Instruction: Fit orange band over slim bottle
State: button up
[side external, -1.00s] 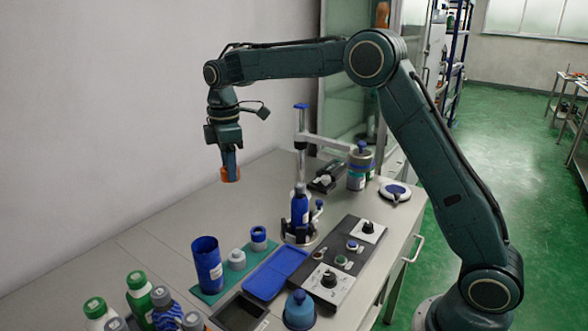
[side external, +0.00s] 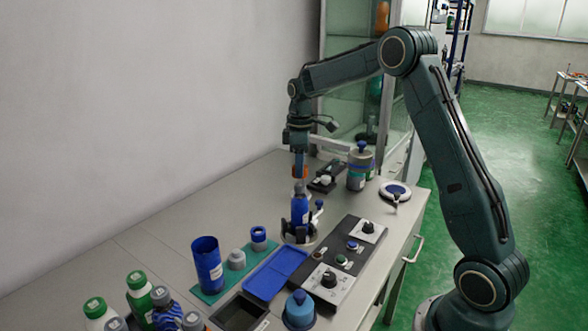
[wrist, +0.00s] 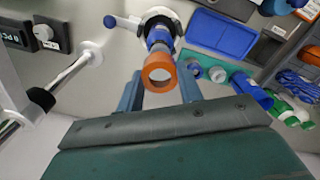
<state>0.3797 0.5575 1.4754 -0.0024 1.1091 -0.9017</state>
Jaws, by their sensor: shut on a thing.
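My gripper (side external: 300,164) is shut on the orange band (side external: 300,172), which hangs below the fingers with its opening facing down. In the wrist view the orange band (wrist: 159,74) sits between the two blue fingertips (wrist: 160,91). The slim bottle (side external: 300,209) is blue with a grey cap and stands upright in a dark clamp on a round base (side external: 300,237). In the wrist view part of the blue bottle (wrist: 157,38) shows beyond the band.
A blue tray (side external: 275,273), a black control panel (side external: 325,282) and a blue cup (side external: 207,264) stand in front of the clamp. Several bottles are at the front left. The table's left side is clear.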

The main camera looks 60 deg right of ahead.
aim_at(300, 185)
jog(key=shift+f, duration=0.15)
jog(key=shift+f, duration=0.95)
jog(key=shift+f, duration=0.25)
dwell(0.3)
jog(key=shift+f, duration=0.4)
jog(key=shift+f, duration=0.75)
jog(key=o, duration=1.5)
jog(key=shift+c, duration=0.2)
jog(key=shift+r, duration=0.15)
